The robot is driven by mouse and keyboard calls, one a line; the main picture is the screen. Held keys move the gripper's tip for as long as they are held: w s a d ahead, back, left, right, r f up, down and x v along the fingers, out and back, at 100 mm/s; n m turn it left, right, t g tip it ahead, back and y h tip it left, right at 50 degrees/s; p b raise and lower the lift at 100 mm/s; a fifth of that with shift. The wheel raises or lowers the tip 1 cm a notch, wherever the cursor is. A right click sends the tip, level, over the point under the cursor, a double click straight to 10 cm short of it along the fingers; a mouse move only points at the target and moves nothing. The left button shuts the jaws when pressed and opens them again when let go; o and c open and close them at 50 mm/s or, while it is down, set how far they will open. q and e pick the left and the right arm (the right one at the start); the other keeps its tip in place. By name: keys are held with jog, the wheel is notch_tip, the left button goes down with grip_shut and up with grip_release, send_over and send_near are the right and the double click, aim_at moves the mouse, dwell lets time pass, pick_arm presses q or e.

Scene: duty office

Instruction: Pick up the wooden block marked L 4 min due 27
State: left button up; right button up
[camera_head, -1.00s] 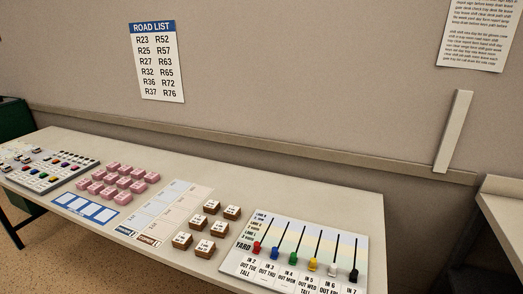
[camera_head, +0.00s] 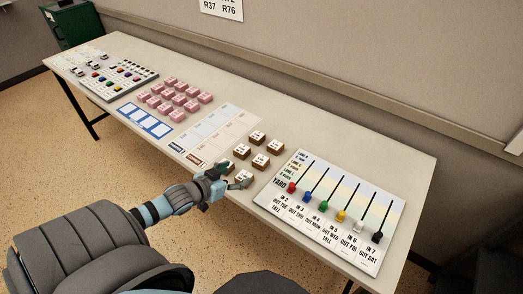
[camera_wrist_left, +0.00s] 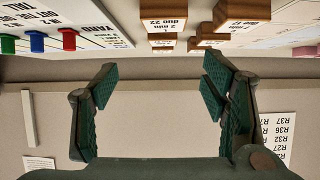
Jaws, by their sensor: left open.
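A cluster of several brown wooden blocks with white labelled tops (camera_head: 260,161) stands on the table, left of the yard board. Their labels are too small to read in the head view, so I cannot tell which is marked L 4 min due 27. My left gripper (camera_head: 231,180) is at the table's front edge beside the nearest blocks and partly covers them. In the left wrist view, the open, empty left gripper (camera_wrist_left: 158,86) has a block reading 2 min due 22 (camera_wrist_left: 163,12) beyond its fingers, with other blocks near it. My right gripper is out of view.
The yard board (camera_head: 330,208) with coloured pegs lies right of the blocks. Left of them are a printed sheet (camera_head: 216,130), pink blocks (camera_head: 180,96), a blue-framed card (camera_head: 145,120) and a button panel (camera_head: 118,80). The table's back strip is clear.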

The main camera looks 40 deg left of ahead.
pick_arm(q)
jog(key=b, duration=0.6)
send_near(260, 161)
jog(key=shift+s+a+f+t, duration=0.2)
jog(key=shift+a+f+t, duration=0.1)
jog(key=shift+a+f, duration=0.25)
jog(key=b+x, duration=0.1)
jog(key=x, duration=0.2)
jog(key=b+x, duration=0.2)
jog(key=x, duration=0.1)
jog(key=d+b+x, duration=0.1)
jog(key=x, duration=0.2)
jog(key=shift+w+r+b, duration=0.1)
jog(key=shift+w+b, duration=0.2)
jog(key=shift+r, duration=0.1)
jog(key=c, duration=1.3)
